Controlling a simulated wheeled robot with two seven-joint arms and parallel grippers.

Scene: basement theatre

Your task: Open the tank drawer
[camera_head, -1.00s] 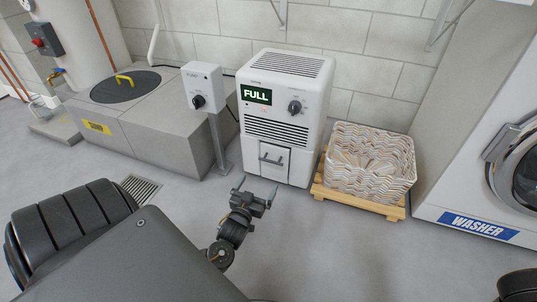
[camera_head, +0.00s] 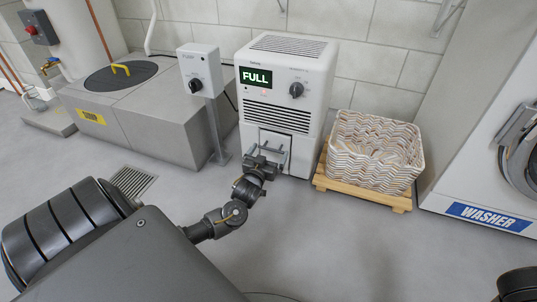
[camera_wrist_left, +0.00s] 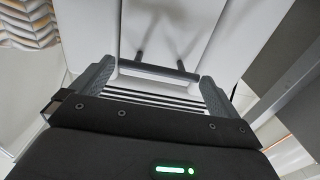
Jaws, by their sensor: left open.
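The white dehumidifier (camera_head: 283,100) stands against the wall with "FULL" on its green-lit display (camera_head: 256,77). Its tank drawer (camera_head: 275,141) is low on the front and looks flush with the body. My left gripper (camera_head: 268,155) is right in front of the drawer and partly hides it and its handle. In the left wrist view the dark bar handle (camera_wrist_left: 158,71) on two posts lies between the two open fingers of my left gripper (camera_wrist_left: 157,88). I cannot tell whether the fingers touch it. My right gripper is not in view.
A woven basket (camera_head: 372,150) on a wooden pallet (camera_head: 337,186) stands close to the right of the dehumidifier. A control box on a post (camera_head: 218,125) stands to its left, by the grey sump block (camera_head: 150,115). A washer (camera_head: 490,190) is at far right. Floor in front is clear.

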